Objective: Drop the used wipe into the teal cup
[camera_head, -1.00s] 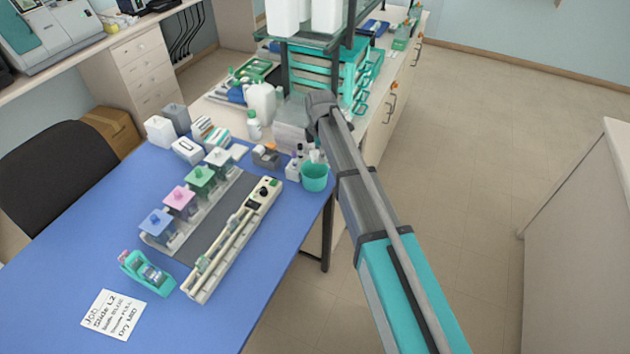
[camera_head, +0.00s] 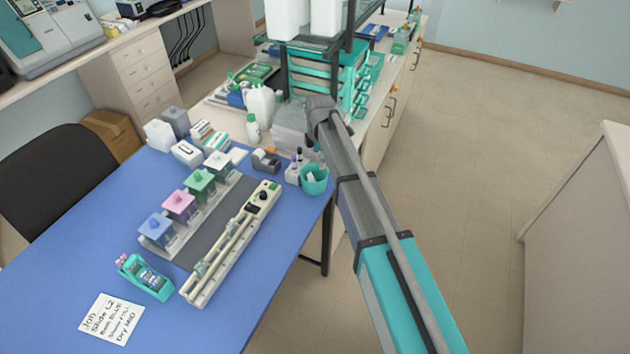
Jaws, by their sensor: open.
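The teal cup (camera_head: 314,181) stands upright near the back right corner of the blue table. A white crumpled piece, which looks like the used wipe (camera_head: 314,176), lies inside the cup, below or about level with the rim. My gripper (camera_head: 314,153) points down just above the cup, small and partly hidden by my wrist and arm. It is open and apart from the white piece. The fingertips are too small to make out clearly.
Small bottles in a white holder (camera_head: 293,170) stand just left of the cup. A tape dispenser (camera_head: 266,160), staining jars (camera_head: 180,205) and a long white rail device (camera_head: 232,245) are farther left. The front right of the table is clear.

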